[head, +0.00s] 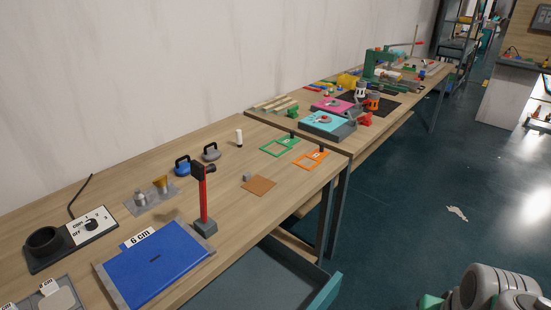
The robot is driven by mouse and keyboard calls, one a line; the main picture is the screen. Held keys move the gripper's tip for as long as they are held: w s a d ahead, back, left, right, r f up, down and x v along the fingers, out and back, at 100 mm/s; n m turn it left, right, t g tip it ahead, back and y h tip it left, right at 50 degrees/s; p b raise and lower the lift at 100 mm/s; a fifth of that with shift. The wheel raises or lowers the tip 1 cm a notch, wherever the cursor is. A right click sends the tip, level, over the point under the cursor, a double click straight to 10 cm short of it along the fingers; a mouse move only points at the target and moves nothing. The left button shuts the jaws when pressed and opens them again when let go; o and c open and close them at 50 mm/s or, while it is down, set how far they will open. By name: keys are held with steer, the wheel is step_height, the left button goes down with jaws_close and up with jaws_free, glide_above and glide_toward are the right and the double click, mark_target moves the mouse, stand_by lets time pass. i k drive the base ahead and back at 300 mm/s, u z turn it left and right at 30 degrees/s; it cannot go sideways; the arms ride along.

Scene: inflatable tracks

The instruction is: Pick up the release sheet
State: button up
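A flat brown square sheet (259,186) lies on the near wooden table, close to its front edge. It looks like the release sheet, though no label shows on it. A small grey block (247,176) sits at its left corner; I cannot tell if it rests on the sheet. Grey and green parts of my own arm show at the bottom right, over the floor and well apart from the table. My gripper's fingers cannot be made out.
A red-and-black post (204,200) stands left of the sheet, beside a blue pad (156,262) marked 6 cm. Green (279,147) and orange (310,160) frames lie behind and right. A teal drawer (320,296) juts out below. A white scrap (457,213) lies on open floor.

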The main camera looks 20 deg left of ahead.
mark_target(258, 185)
steer(key=i, duration=2.55)
steer(key=u, duration=5.6)
